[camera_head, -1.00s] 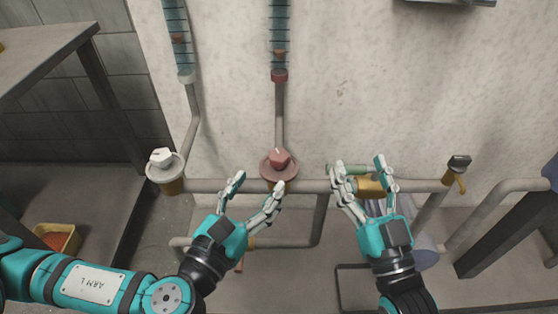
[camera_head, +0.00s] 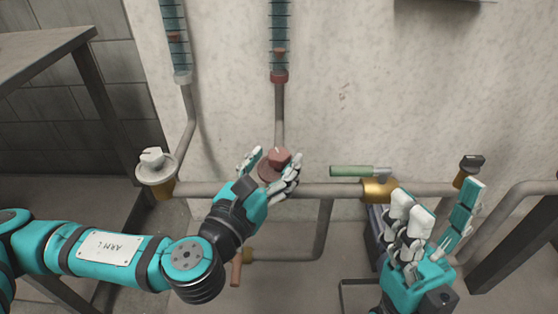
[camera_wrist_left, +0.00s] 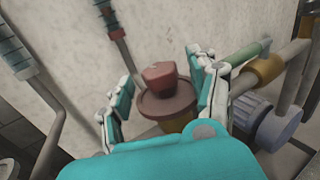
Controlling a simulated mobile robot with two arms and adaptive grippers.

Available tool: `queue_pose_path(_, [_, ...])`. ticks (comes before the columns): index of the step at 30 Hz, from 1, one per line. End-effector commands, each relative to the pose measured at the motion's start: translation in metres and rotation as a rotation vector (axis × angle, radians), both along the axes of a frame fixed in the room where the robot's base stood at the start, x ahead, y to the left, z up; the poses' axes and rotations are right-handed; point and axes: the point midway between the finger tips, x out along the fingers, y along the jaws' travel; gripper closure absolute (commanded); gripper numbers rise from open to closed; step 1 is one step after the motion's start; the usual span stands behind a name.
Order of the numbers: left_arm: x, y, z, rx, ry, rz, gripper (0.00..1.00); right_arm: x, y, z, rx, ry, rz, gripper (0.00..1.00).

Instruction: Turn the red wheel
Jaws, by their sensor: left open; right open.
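The red wheel (camera_head: 279,157) is a dull red knob on a round reddish flange, on the pipe below the middle sight tube. It also shows in the left wrist view (camera_wrist_left: 160,78), in the gap between the fingers. My left gripper (camera_head: 272,166) is open, with its fingers on either side of the red wheel. In the left wrist view my left gripper (camera_wrist_left: 160,95) has a visible gap between its fingers and the knob; I cannot tell whether they touch the flange. My right gripper (camera_head: 435,212) is open and empty at the lower right, away from the wheel.
A white knob (camera_head: 153,160) sits on a flange to the left. A green-handled lever (camera_head: 358,171) on a brass valve (camera_head: 380,189) lies to the right of the wheel. A dark-topped valve (camera_head: 470,168) stands further right. The pale wall (camera_head: 340,100) rises behind the pipes.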

Motion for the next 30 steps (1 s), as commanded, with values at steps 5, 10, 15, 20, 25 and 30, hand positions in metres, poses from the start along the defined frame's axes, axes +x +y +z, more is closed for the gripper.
queue_pose_path(5, [0.016, -0.008, -0.001, 0.0, 0.0, -0.001, 0.4, 0.0, 0.0, -0.005, 0.0, 0.001, 0.0, 0.39])
queue_pose_path(10, [0.021, -0.01, 0.0, -0.001, 0.0, 0.001, 0.4, 0.0, 0.0, -0.005, -0.001, 0.002, -0.001, 0.39])
queue_pose_path(15, [0.021, -0.01, 0.0, 0.0, 0.001, 0.001, 0.4, 0.0, 0.0, -0.005, -0.001, 0.003, -0.001, 0.39])
queue_pose_path(20, [0.021, -0.01, 0.0, 0.0, 0.001, 0.0, 0.58, 0.0, 0.0, -0.005, -0.001, 0.003, 0.0, 0.39])
queue_pose_path(25, [0.021, -0.01, -0.001, 0.0, 0.001, 0.001, 0.8, 0.0, 0.0, -0.005, -0.001, 0.003, 0.0, 0.39])
queue_pose_path(30, [0.021, -0.009, -0.001, 0.0, 0.001, 0.001, 0.98, 0.0, 0.0, -0.005, -0.001, 0.003, 0.0, 0.39])
